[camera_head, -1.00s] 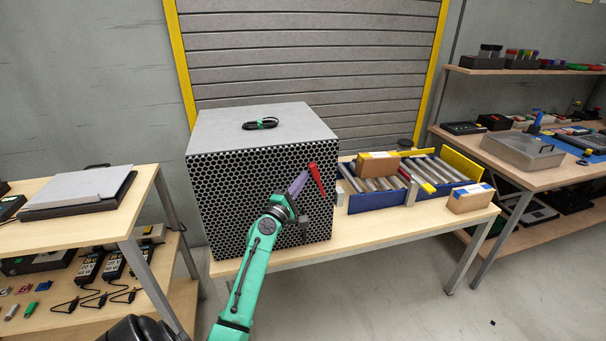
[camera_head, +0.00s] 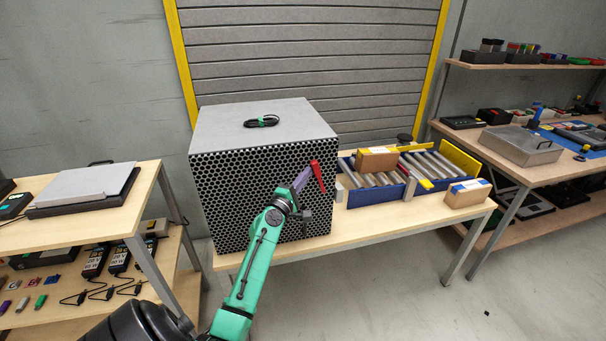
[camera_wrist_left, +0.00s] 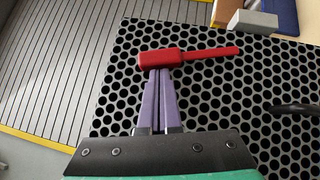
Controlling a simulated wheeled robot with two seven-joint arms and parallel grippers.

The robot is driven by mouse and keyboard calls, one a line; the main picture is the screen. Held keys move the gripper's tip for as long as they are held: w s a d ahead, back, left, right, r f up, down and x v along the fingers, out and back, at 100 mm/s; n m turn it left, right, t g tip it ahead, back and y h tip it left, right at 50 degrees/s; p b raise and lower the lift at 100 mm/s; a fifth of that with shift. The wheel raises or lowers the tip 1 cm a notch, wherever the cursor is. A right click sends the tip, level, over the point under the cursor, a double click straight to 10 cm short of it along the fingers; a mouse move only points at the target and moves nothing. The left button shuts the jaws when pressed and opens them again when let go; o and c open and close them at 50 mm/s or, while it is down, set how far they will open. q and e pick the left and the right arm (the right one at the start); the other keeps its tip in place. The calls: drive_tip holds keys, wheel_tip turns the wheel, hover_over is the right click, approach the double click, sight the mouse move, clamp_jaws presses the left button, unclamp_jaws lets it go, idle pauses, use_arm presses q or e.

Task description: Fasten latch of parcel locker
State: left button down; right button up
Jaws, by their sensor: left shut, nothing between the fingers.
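The parcel locker (camera_head: 255,185) is a grey box with a perforated front, standing on a wooden bench. Its red latch (camera_head: 318,176) is a bar near the right edge of the front, tilted slightly from vertical. In the left wrist view the red latch (camera_wrist_left: 190,56) lies across the picture, its thick end at the left. My left gripper (camera_head: 305,172) has purple fingers, shut and empty; in the wrist view the fingertips (camera_wrist_left: 157,72) are at the latch's thick end, seeming to touch it. A dark handle (camera_wrist_left: 292,108) sits on the perforated front. My right gripper is not in view.
A coiled black cable with a green tie (camera_head: 262,121) lies on the locker's top. A blue roller tray (camera_head: 375,197) with a cardboard box (camera_head: 377,160) stands right of the locker, near another box (camera_head: 467,193). A shelf (camera_head: 75,220) is at left.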

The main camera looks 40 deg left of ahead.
sight(317, 166)
use_arm(q)
drive_tip(key=shift+w+d+r+m+g+h+p, duration=0.2)
drive_tip(key=shift+w+d+r+m+g+p, duration=0.4)
drive_tip(key=shift+p, duration=1.6)
drive_tip(key=shift+w+d+r+m+g+h+p, duration=0.3)
drive_tip(key=shift+w+r+m+p, duration=0.35)
drive_tip(key=shift+p, duration=1.55)
drive_tip(key=shift+w+d+f, duration=0.15)
drive_tip(key=shift+w+d, duration=0.2)
drive_tip(key=shift+w, duration=0.15)
drive_tip(key=shift+w+d, duration=0.45)
drive_tip(key=shift+w, duration=0.25)
drive_tip(key=shift+d, duration=0.1)
